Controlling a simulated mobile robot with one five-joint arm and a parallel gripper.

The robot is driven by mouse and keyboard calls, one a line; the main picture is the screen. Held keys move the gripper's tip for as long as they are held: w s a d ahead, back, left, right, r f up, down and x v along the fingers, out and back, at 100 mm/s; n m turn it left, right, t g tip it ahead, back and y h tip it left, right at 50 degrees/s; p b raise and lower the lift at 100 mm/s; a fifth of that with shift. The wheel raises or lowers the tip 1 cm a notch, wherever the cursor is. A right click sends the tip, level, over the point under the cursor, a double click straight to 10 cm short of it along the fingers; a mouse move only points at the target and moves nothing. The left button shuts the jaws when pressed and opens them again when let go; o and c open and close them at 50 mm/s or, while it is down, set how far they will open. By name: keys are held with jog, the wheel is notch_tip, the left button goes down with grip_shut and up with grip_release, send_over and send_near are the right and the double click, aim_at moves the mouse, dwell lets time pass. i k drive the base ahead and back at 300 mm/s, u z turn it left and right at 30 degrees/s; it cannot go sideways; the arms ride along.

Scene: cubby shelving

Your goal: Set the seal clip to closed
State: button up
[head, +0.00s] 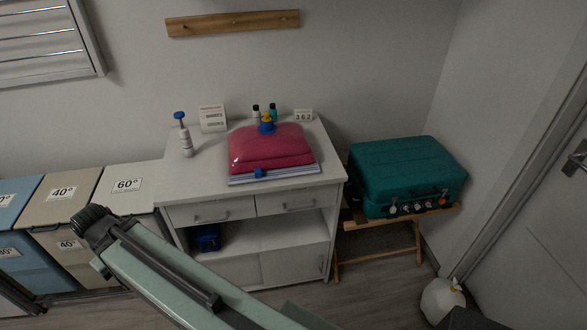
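A plump magenta bag (268,147) lies on top of the white cabinet (215,188). A pale strip with blue lines (295,174) runs along its front edge. A small blue clip (259,173) sits on this strip, left of its middle; I take it to be the seal clip. I cannot tell from here whether it is open or closed. A blue and yellow valve-like piece (267,124) stands on top of the bag. My arm crosses the lower left, in front of the cabinet and apart from the bag. No gripper fingers show.
A white pump bottle with a blue top (185,138), a small card (212,119), two small bottles (265,112) and a number block (303,116) stand on the cabinet. A teal suitcase (400,168) rests on a wooden stand at right. Laundry bins (65,200) are at left.

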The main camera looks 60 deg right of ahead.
aim_at(258, 171)
jog(key=u, duration=0.25)
jog(key=i, duration=0.7)
jog(key=z, duration=0.25)
jog(key=k, duration=0.75)
jog(key=u, duration=0.15)
jog(key=i, duration=0.9)
jog(key=z, duration=0.05)
